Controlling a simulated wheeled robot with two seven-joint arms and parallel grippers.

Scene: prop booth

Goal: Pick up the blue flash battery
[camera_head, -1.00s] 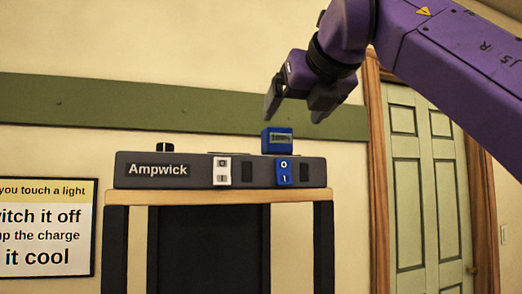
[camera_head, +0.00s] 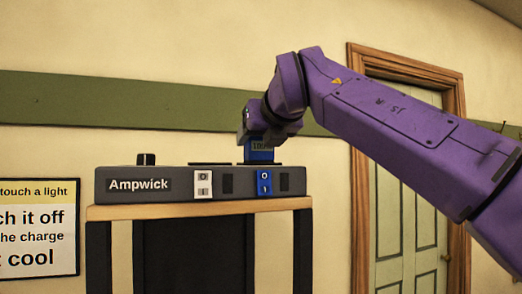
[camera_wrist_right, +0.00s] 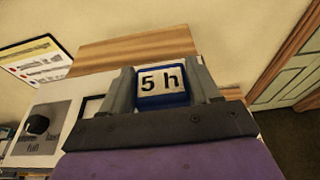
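The blue flash battery (camera_head: 259,154) stands upright on the grey Ampwick charger, above the blue switch. Its front label is partly covered by my right gripper (camera_head: 258,132), which reaches it from above and right. In the right wrist view the battery (camera_wrist_right: 162,97) shows a white top marked "5 h" with blue sides. The two grey fingers of my right gripper (camera_wrist_right: 163,85) stand on either side of it, very close to its sides. I cannot tell whether they press on it. My left gripper is not in view.
The charger (camera_head: 150,183) sits on a wooden-topped stand (camera_head: 200,207), with a white switch (camera_head: 203,184), a blue switch (camera_head: 264,183) and a black knob (camera_head: 146,159). A sign (camera_head: 38,228) hangs on the wall at left. A green door (camera_head: 408,215) stands at right.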

